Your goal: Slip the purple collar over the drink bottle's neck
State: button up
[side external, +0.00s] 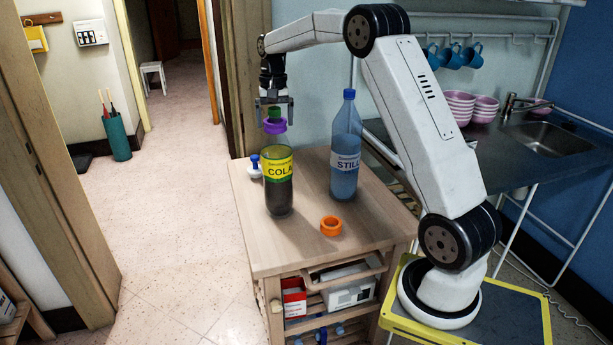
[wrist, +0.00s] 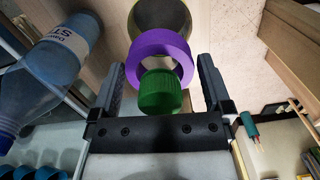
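The drink bottle is the cola bottle (side external: 278,187), upright on the wooden cart top with a green cap (side external: 274,113). The purple collar (side external: 273,127) sits around its neck, just below the cap. In the wrist view the green cap (wrist: 160,92) stands in front of the purple collar (wrist: 180,52), and the cap hides part of the ring. My gripper (side external: 275,102) is above the bottle, pointing down. In the wrist view its fingers (wrist: 162,72) are spread on either side of the cap and collar, with gaps showing; it holds nothing.
A blue water bottle (side external: 346,150) stands to the right of the cola bottle. An orange ring (side external: 330,225) lies near the front of the cart top (side external: 300,250). A small white and blue item (side external: 254,168) is at the left edge. The front left of the top is clear.

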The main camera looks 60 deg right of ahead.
jog(key=shift+w+d+r, duration=0.1)
jog(key=shift+d+r, duration=0.05)
jog(key=shift+r, duration=1.8)
jog(key=shift+w+d+r, duration=0.1)
jog(key=shift+r, duration=1.85)
jog(key=shift+a, duration=0.1)
jog(key=shift+a+f, duration=0.15)
jog(key=shift+a, duration=0.5)
jog(key=s+a+f+n+t, duration=0.1)
jog(key=s+a+f+n, duration=0.15)
jog(key=a+f, duration=0.35)
jog(key=s+a+f+n+h, duration=0.1)
jog(key=s+a+f+n, duration=0.1)
jog(key=s+a+f, duration=0.35)
jog(key=s+a+f+n+t, duration=0.1)
jog(key=s+a+f+n, duration=0.15)
jog(key=a, duration=0.65)
jog(key=s+a+f+n+t, duration=0.1)
jog(key=s+a+f+n, duration=0.2)
jog(key=s, duration=0.5)
notch_tip(320, 180, down, 2)
jog(key=shift+s+a+f, duration=0.1)
jog(key=shift+s+a, duration=0.2)
jog(key=shift+a, duration=0.3)
